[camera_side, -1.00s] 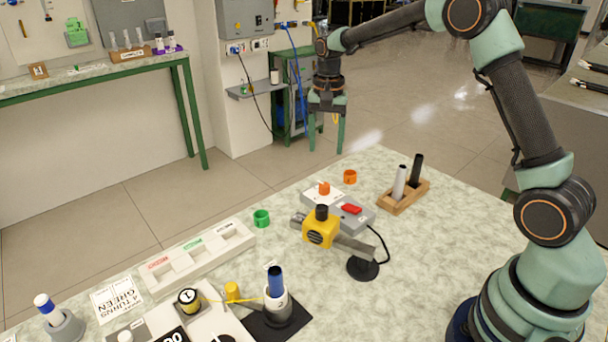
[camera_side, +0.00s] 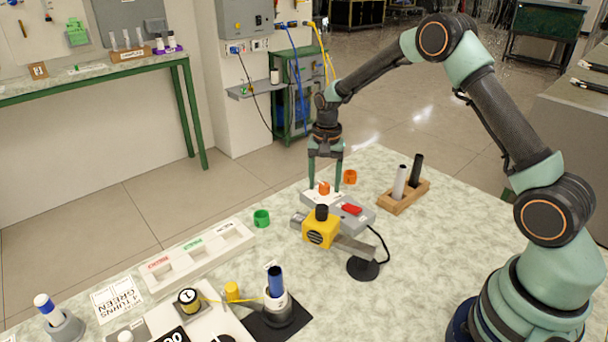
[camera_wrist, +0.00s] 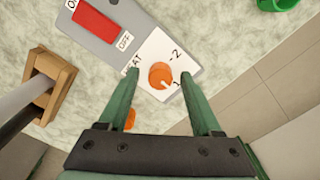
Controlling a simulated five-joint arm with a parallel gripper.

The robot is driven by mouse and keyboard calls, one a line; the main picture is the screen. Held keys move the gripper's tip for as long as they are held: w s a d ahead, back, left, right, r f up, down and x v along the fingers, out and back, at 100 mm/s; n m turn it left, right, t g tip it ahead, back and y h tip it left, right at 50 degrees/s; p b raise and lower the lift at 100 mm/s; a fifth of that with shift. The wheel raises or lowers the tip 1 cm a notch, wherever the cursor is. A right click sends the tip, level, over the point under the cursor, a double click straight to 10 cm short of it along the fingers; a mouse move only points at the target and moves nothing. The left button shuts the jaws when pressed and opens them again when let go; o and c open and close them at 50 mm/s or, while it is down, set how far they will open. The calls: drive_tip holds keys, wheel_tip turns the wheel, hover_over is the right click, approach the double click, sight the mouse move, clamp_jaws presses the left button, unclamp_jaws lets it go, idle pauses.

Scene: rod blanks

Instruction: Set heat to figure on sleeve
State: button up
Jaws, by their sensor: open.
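My gripper (camera_side: 325,188) is open, pointing down just above the orange heat knob (camera_side: 324,188). In the wrist view my gripper's fingers (camera_wrist: 160,84) stand on either side of the knob (camera_wrist: 161,75), with nothing between them touching it that I can see. The knob sits on a white plate (camera_wrist: 152,54) marked HEAT, with 1 and 2 readable; its pale pointer mark faces toward the 1. The plate is on a grey box (camera_side: 350,216) with a red switch (camera_wrist: 96,20) beside OFF.
A yellow heat tool (camera_side: 320,231) stands in front of the box. A wooden block (camera_side: 404,198) with a white and a black rod is to the right. An orange ring (camera_side: 350,177) and a green ring (camera_side: 261,218) lie nearby. A white tray (camera_side: 202,257) is at left.

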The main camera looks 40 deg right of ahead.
clamp_jaws()
drive_tip(key=shift+n, duration=0.4)
drive_tip(key=n, duration=0.3)
drive_tip(key=shift+n, duration=0.4)
drive_tip(key=n, duration=0.4)
drive_tip(key=shift+n, duration=0.3)
drive_tip(key=n, duration=0.4)
drive_tip(key=shift+r+n, duration=0.1)
drive_tip(key=shift+n, duration=2.1)
